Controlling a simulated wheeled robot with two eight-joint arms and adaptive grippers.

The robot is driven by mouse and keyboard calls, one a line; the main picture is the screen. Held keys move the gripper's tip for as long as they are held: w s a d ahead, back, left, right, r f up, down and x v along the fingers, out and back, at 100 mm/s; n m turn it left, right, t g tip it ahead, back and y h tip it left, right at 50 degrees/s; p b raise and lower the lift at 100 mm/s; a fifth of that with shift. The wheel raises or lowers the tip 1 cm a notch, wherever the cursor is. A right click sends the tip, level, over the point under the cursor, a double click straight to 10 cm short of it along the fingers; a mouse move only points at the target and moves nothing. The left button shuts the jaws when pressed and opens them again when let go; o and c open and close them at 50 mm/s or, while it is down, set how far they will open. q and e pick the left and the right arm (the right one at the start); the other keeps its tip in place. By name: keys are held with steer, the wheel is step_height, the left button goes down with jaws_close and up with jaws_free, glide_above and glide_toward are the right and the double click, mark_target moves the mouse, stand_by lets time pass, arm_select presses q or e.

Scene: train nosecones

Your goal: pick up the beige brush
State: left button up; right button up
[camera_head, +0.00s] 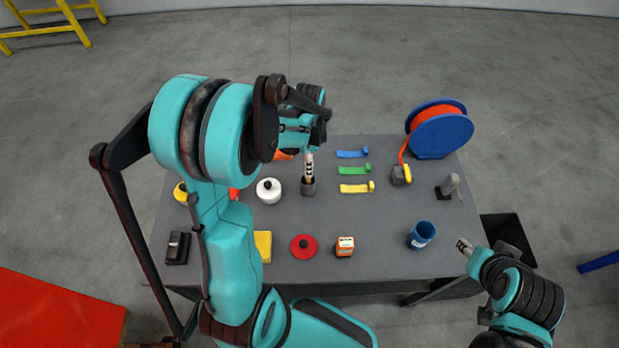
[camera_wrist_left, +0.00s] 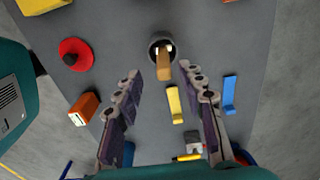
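The beige brush (camera_wrist_left: 164,66) stands in a dark round holder (camera_head: 308,189), its handle pointing up toward the left wrist camera. The holder also shows in the left wrist view (camera_wrist_left: 154,45). My left gripper (camera_head: 309,165) is over the holder, pointing down. In the left wrist view its two fingers (camera_wrist_left: 160,70) are spread, one on each side of the brush handle, with gaps to both. In the head view the brush is mostly hidden by the gripper. My right gripper (camera_head: 464,246) is off the table's front right; its fingers are too small to judge.
Near the holder on the grey table (camera_head: 380,260) are a white lidded pot (camera_head: 268,191) and blue (camera_head: 352,153), green (camera_head: 354,170) and yellow (camera_head: 355,188) strips. A red-lidded item (camera_head: 304,247), orange box (camera_head: 345,246) and blue cup (camera_head: 421,235) stand in front. A spool (camera_head: 440,136) is back right.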

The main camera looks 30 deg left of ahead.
arm_select(q)
steer(key=f, duration=0.5)
steer(key=f+b, duration=0.1)
steer(key=f, duration=0.1)
steer(key=shift+w+a+f, duration=0.2)
steer(key=shift+a, duration=0.05)
jaws_close()
